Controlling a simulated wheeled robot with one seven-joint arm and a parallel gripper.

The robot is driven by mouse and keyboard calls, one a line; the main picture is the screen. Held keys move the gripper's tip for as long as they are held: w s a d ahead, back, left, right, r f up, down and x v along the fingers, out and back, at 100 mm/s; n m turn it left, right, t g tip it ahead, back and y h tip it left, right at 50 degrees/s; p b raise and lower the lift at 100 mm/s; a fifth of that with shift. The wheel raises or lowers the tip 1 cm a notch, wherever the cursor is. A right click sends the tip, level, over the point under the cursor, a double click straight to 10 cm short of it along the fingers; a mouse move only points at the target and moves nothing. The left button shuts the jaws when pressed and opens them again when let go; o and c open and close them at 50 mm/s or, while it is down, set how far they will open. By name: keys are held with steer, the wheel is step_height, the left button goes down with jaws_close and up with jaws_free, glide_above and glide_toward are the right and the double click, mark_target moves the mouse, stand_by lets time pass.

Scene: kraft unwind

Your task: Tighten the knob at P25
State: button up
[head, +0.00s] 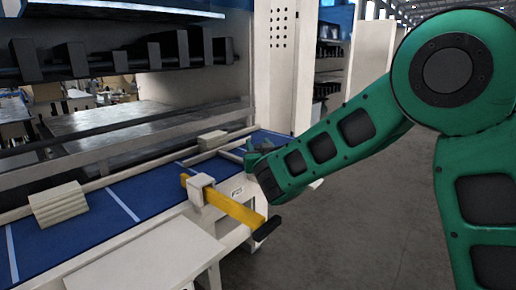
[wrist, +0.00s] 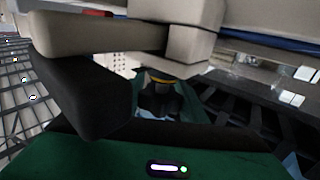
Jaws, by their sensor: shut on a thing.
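A yellow bar (head: 233,206) with a black end (head: 267,228) passes through a pale clamp block (head: 201,188) at the front edge of the blue-topped bench. In the wrist view, a pale block (wrist: 197,38) hangs overhead, with a small dark part with a yellow band (wrist: 165,78) under it. This looks like the knob, but it is dark and mostly hidden. My gripper (wrist: 160,100) appears shut around it; the fingertips are hard to make out. In the head view, my green forearm hides most of the gripper, beside the bench's right end. A small label plate (head: 237,192) is too small to read.
Pale stacked blocks (head: 58,204) and a smaller block (head: 212,140) lie on the blue bench top (head: 120,208). A large dark shape (wrist: 75,95) fills the wrist view's left side, close to the camera. Open grey floor (head: 370,220) lies to the right.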

steer(key=shift+w+d+r+m+t+h, duration=0.1)
steer(key=shift+d+m+h, duration=0.1)
steer(key=shift+m+h, duration=0.65)
steer(key=shift+s+d+m+t+h, duration=0.15)
steer(key=shift+m+h, duration=0.25)
steer(key=shift+h, duration=0.75)
steer(key=shift+w+d+r+m+t+h, duration=0.15)
steer(key=shift+d+m+h, duration=0.1)
steer(key=shift+m+h, duration=0.6)
steer(key=shift+d+h, duration=0.1)
steer(key=shift+h, duration=0.35)
steer(key=o, duration=1.1)
steer(key=shift+c, duration=0.2)
steer(key=shift+f, duration=0.15)
steer(key=shift+s, duration=0.6)
steer(key=shift+s+a, duration=0.15)
steer(key=shift+s, duration=0.9)
steer(key=shift+s+a, duration=0.2)
steer(key=shift+s, duration=0.8)
steer(key=shift+s+a, duration=0.15)
steer(key=shift+s, duration=0.9)
